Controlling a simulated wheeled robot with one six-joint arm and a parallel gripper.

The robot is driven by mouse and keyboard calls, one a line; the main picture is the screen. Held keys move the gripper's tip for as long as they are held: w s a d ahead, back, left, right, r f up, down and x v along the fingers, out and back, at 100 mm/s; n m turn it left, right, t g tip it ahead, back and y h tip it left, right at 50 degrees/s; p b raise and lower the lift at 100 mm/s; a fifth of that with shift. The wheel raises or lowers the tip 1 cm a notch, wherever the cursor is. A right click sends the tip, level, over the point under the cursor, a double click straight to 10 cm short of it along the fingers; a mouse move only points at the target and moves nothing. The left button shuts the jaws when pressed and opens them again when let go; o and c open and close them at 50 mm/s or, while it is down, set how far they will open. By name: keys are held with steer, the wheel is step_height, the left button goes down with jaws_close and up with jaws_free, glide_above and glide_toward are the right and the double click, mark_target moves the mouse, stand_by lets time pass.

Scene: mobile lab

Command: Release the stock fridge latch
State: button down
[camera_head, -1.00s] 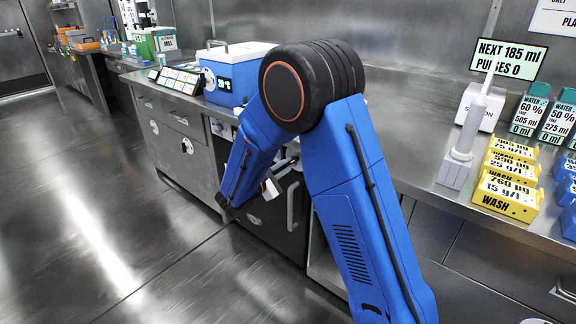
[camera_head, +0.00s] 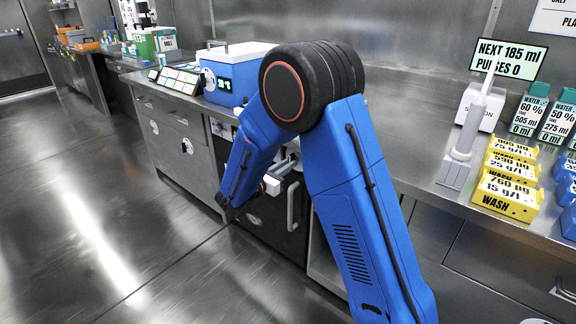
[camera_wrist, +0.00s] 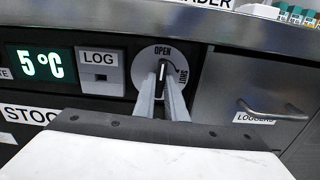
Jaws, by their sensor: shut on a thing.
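The stock fridge (camera_head: 268,218) has a dark front below the bench, partly hidden by my arm in the head view. In the wrist view its panel (camera_wrist: 62,98) has a display reading 5°C and a partly visible STOCK label. The round latch dial (camera_wrist: 146,66) is marked OPEN at its top and SHUT at its right. My gripper (camera_wrist: 163,84) is shut on the latch's knob, whose white line stands nearly upright, toward OPEN. My gripper also shows beside the fridge front in the head view (camera_head: 276,180). The fingers hide the dial's lower part.
A LOG panel (camera_wrist: 100,70) sits left of the dial. A drawer handle (camera_wrist: 272,112) sticks out at the right. A vertical handle (camera_head: 292,207) stands on the fridge front. A blue and white cooler (camera_head: 232,80) stands on the bench above. The floor at left is clear.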

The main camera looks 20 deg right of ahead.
steer(key=shift+f+n, duration=0.1)
steer(key=shift+n, duration=0.2)
stand_by(0.4)
steer(key=c, duration=1.8)
jaws_free()
steer(key=shift+a, duration=0.1)
steer(key=v, duration=1.7)
steer(key=shift+s+a, duration=0.15)
